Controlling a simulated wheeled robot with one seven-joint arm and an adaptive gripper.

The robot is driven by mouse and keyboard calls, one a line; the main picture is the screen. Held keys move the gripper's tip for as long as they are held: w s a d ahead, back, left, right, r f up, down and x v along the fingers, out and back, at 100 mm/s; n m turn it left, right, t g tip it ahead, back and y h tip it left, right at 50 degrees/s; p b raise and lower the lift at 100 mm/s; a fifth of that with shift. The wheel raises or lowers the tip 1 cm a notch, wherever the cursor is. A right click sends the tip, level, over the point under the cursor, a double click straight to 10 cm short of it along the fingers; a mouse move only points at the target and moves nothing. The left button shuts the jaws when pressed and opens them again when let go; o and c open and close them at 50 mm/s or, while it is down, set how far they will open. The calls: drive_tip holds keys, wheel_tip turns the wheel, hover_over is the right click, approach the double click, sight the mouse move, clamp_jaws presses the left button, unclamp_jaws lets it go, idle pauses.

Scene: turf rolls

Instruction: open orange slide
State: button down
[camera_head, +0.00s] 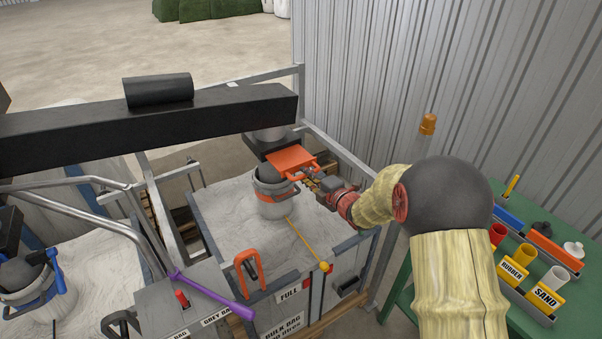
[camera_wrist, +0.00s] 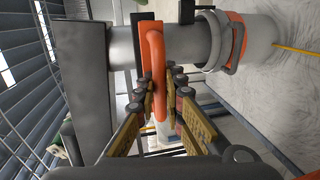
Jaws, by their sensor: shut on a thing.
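The orange slide (camera_head: 289,159) is a flat plate under the dark block on the grey spout, above the big bag. In the wrist view its looped orange handle (camera_wrist: 156,50) runs between the fingers of my gripper (camera_wrist: 160,88), which is shut on it. In the head view my gripper (camera_head: 311,174) is at the right side of the slide, reaching in from the right. Part of the slide is hidden by the spout block and by my fingers.
A grey cylinder with an orange clamp (camera_head: 268,196) stands below the slide on the white bag (camera_head: 228,220). A black beam (camera_head: 150,125) crosses above left. A metal frame and corrugated wall (camera_head: 350,60) are close behind. A green table (camera_head: 530,225) with labelled bins is at right.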

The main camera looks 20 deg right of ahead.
drive_tip(key=shift+s+f, duration=0.1)
drive_tip(key=c, duration=1.9)
unclamp_jaws()
drive_tip(key=v, duration=1.2)
